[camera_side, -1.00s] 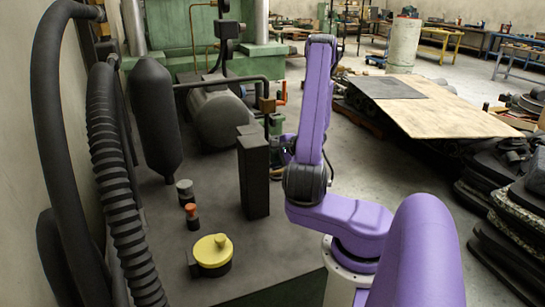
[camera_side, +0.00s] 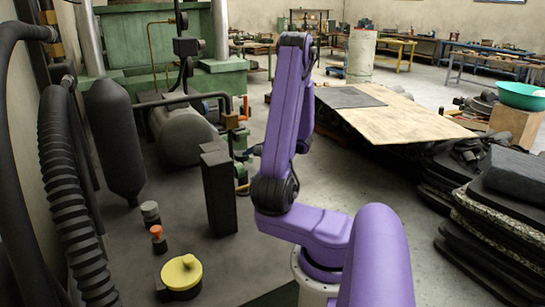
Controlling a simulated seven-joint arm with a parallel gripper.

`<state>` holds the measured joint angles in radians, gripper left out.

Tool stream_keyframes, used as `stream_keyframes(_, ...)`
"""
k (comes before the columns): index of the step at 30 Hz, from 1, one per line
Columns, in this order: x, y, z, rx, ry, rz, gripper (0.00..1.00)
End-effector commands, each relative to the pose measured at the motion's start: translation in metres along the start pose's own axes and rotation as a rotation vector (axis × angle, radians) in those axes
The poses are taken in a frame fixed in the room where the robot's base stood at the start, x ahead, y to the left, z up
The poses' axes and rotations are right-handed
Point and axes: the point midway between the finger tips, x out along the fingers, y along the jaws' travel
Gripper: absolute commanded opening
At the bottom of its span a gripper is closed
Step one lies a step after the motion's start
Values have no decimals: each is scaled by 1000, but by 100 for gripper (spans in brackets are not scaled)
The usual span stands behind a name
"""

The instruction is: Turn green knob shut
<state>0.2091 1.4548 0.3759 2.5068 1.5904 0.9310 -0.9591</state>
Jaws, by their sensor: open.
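A small green part (camera_side: 239,141) shows behind the dark box, just left of my arm. It may be the green knob, but it is too small and partly hidden to be sure, and I cannot tell how far it is turned. An orange handle (camera_side: 245,106) stands just above it, by the end of a dark pipe. My purple arm rises in the middle of the picture and folds over at the top. My gripper does not show; the arm's own links hide its end.
A tall dark box (camera_side: 218,194) stands left of my arm. A yellow knob (camera_side: 181,272), an orange-topped knob (camera_side: 158,238) and a grey knob (camera_side: 150,213) stand on the dark surface. Black hoses line the left. A teal bowl (camera_side: 522,96) sits at right.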

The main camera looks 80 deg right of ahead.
Motion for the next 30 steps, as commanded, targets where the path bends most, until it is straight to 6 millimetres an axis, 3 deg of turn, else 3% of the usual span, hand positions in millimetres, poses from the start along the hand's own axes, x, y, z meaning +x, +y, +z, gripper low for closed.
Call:
stream_keyframes(6, -38, -1, -2, -2, 7, -3, 76)
stream_keyframes(15, -78, -1, -1, -1, 4, -3, 76)
stream_keyframes(30, -88, 0, 0, 0, -1, 0, 76)
